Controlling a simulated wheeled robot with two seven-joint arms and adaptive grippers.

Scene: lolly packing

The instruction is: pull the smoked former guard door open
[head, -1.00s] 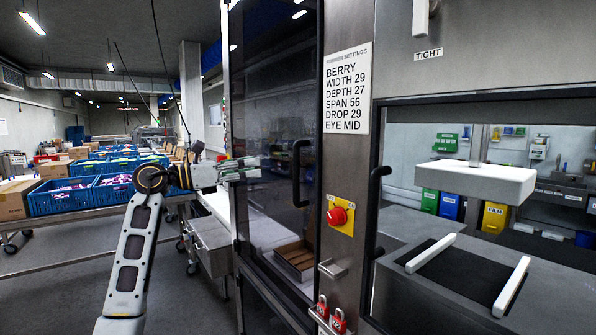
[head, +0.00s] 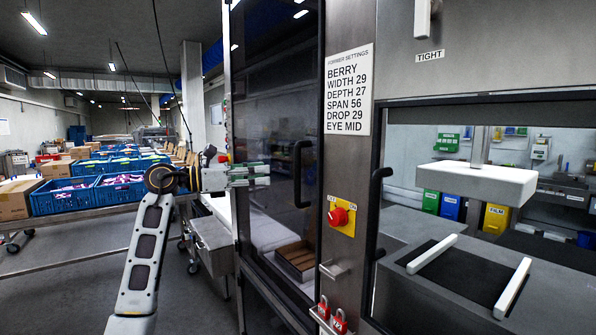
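The smoked former guard door (head: 268,110) is a tall dark see-through panel in a metal frame, left of the settings sign. It looks closed. Its black bar handle (head: 298,172) is upright near the door's right edge. My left gripper (head: 266,175) points right in front of the door's left part, left of the handle. Its green-padded fingers look spread, with a gap between them and nothing held. It appears clear of the handle; its depth from the door is hard to tell. My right gripper is not in view.
A second black handle (head: 377,200) is on the panel to the right. A red knob on a yellow plate (head: 341,216) and red padlocks (head: 339,321) sit between them. A brown carton (head: 296,260) shows behind the door. Blue crates (head: 62,195) stand at left.

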